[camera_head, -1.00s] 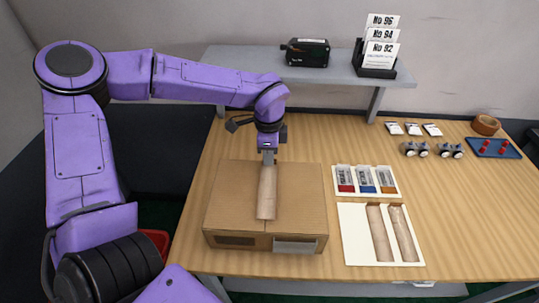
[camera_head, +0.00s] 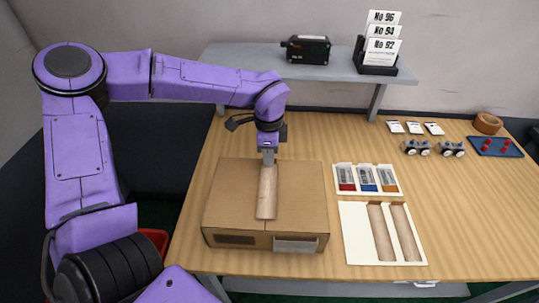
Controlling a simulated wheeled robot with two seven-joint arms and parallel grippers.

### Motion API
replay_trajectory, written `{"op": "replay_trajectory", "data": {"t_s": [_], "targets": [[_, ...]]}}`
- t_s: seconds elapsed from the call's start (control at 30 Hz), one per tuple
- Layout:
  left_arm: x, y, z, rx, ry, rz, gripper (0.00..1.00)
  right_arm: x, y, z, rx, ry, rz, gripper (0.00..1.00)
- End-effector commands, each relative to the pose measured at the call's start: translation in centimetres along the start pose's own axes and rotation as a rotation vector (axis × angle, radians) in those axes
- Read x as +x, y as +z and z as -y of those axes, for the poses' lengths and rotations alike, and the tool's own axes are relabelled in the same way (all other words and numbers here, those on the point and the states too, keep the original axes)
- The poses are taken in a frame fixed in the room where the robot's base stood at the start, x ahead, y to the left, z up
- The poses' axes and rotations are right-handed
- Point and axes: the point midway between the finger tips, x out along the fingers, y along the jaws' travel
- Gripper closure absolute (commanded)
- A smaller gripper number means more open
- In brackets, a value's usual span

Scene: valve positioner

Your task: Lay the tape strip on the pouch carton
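The pouch carton (camera_head: 225,208) is a closed brown cardboard box near the table's front left. A tan tape strip (camera_head: 266,195) runs lengthwise along the middle of its top, over the seam. My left gripper (camera_head: 268,160) is above the far part of the carton, at the strip's far end, and appears shut on it. The fingertips are small, and I cannot tell whether the whole strip touches the carton. Two more tan strips (camera_head: 380,232) lie on a white backing sheet (camera_head: 355,235) right of the carton. My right gripper is not in view.
A white tray (camera_head: 367,192) with red, blue and orange pouches lies behind the sheet. A grey shelf (camera_head: 340,75) holds a black device (camera_head: 307,50) and a card holder (camera_head: 376,68). A tape roll (camera_head: 487,123) and a blue tray (camera_head: 495,147) are at the far right.

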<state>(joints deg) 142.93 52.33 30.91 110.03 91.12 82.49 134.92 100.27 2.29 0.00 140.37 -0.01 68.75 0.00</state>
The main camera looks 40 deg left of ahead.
Motion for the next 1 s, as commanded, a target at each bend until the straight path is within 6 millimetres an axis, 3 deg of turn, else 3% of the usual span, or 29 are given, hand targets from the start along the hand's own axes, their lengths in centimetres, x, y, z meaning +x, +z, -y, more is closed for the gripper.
{"op": "replay_trajectory", "data": {"t_s": [0.73,0.8,0.83,1.0], "targets": [[0.31,0.00,0.01,-0.001,0.000,0.000,1.00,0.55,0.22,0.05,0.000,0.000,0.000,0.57],[0.31,0.00,0.01,-0.001,0.000,0.000,0.76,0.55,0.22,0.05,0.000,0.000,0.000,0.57],[0.32,0.00,0.01,-0.001,0.000,0.000,0.69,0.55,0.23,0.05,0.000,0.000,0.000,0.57],[0.32,0.00,0.00,-0.001,0.000,0.000,0.69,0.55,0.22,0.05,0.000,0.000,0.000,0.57]]}}
